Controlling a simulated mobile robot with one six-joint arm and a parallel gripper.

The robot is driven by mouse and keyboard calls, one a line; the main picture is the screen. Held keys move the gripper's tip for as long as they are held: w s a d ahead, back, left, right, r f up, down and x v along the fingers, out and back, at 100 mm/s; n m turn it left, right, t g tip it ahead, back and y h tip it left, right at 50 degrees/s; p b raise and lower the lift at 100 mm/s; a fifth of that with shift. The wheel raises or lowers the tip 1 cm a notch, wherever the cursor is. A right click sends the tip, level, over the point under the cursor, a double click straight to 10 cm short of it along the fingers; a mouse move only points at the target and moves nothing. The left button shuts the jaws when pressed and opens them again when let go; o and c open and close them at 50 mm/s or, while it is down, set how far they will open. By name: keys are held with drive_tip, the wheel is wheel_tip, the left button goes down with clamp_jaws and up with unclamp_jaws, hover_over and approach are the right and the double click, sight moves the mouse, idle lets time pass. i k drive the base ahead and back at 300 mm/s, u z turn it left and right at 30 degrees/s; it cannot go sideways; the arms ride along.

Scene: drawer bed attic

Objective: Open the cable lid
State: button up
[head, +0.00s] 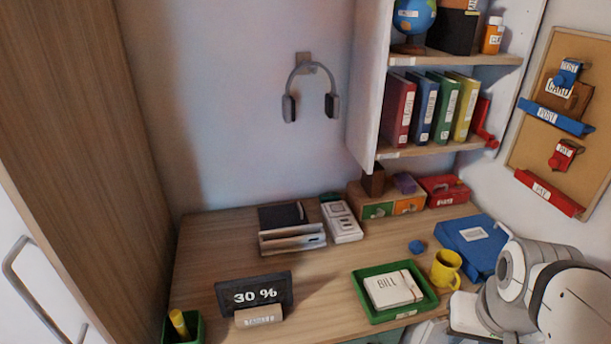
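No part in the head view can be clearly told as the cable lid. A flat blue box (469,247) with a pale label lies at the right of the desk, partly hidden by my arm. A white block with socket-like marks (342,222) lies at the back of the desk. My grey and white arm fills the lower right corner, in front of the blue box. My gripper's fingers cannot be made out.
A shelf (440,148) with binders hangs above. The desk's middle is bare.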

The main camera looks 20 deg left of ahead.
sight(291, 215)
drive_tip(key=u, duration=0.55)
drive_tip(key=i, duration=0.85)
drive_tip(key=u, duration=0.35)
drive_tip(key=k, duration=0.95)
drive_tip(key=u, duration=0.15)
drive_tip(key=i, duration=0.95)
drive_tip(key=z, duration=0.05)
